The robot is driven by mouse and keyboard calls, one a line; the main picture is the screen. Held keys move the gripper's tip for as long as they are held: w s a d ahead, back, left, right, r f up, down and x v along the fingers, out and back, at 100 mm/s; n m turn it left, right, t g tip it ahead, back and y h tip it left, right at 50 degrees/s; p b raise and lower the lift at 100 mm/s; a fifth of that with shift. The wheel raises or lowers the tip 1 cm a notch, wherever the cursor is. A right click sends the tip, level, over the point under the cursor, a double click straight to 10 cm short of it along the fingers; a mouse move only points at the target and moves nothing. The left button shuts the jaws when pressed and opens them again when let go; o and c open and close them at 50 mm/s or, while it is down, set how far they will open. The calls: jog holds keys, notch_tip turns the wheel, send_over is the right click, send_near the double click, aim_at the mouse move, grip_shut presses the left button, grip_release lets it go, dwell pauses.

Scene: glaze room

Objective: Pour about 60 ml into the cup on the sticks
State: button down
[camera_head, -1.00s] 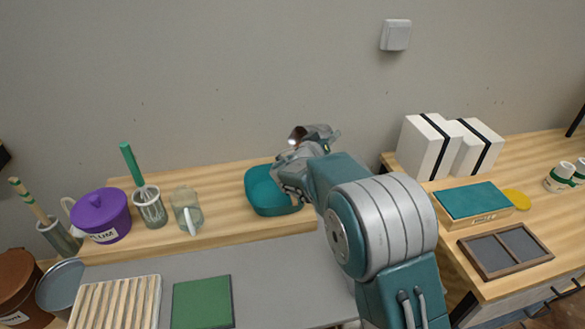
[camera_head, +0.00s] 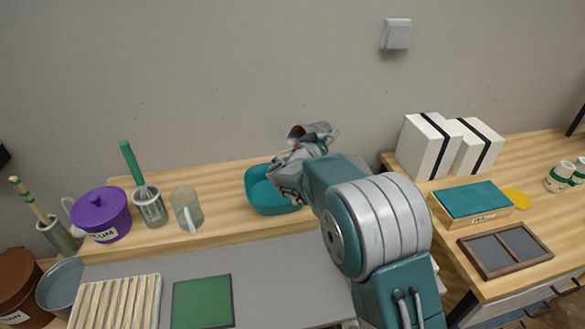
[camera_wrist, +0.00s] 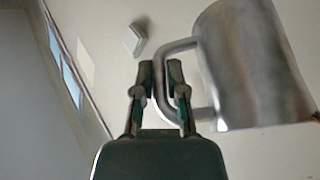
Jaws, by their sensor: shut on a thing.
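My gripper (camera_wrist: 160,75) is shut on the handle (camera_wrist: 170,85) of a grey metal jug (camera_wrist: 255,65), which fills the right of the wrist view. In the head view the jug (camera_head: 318,130) is held above the back bench, and its dark brownish opening shows at its left end. It looks tilted; its contents cannot be made out. My gripper (camera_head: 290,165) is over the right part of a teal basin (camera_head: 258,205). A slatted wooden rack (camera_head: 118,300) lies at the front left, cut by the frame edge. No cup shows on its visible part.
A glass jug (camera_head: 186,208), a whisk holder (camera_head: 149,207) and a purple lidded pot (camera_head: 100,214) stand left of the basin. A green mat (camera_head: 203,302) lies on the grey worktop (camera_head: 275,285). White boxes (camera_head: 428,148) stand at the right. The worktop right of the mat is clear.

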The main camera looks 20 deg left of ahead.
jog(key=shift+w+r+t, duration=0.1)
jog(key=shift+r+t, duration=0.15)
jog(key=shift+t, duration=0.05)
dwell(0.5)
jog(key=shift+s+a+r+t+h+b, duration=0.1)
jog(key=shift+s+r+t+h+b, duration=0.1)
jog(key=shift+s+t+h+b, duration=0.15)
dwell(0.9)
jog(key=shift+w, duration=0.1)
jog(key=w+f+g, duration=0.1)
jog(key=w+d+f+g+y, duration=0.1)
jog(key=g, duration=0.1)
jog(key=shift+w+d+m, duration=0.15)
jog(key=shift+d+m, duration=0.15)
jog(key=shift+m, duration=0.1)
jog(key=g, duration=0.1)
jog(key=f+g+y, duration=0.1)
jog(key=shift+w+d+f+g, duration=0.2)
jog(key=shift+w+g, duration=0.1)
jog(key=shift+g, duration=0.05)
jog(key=shift+g+y, duration=0.4)
jog(key=shift+y, duration=0.05)
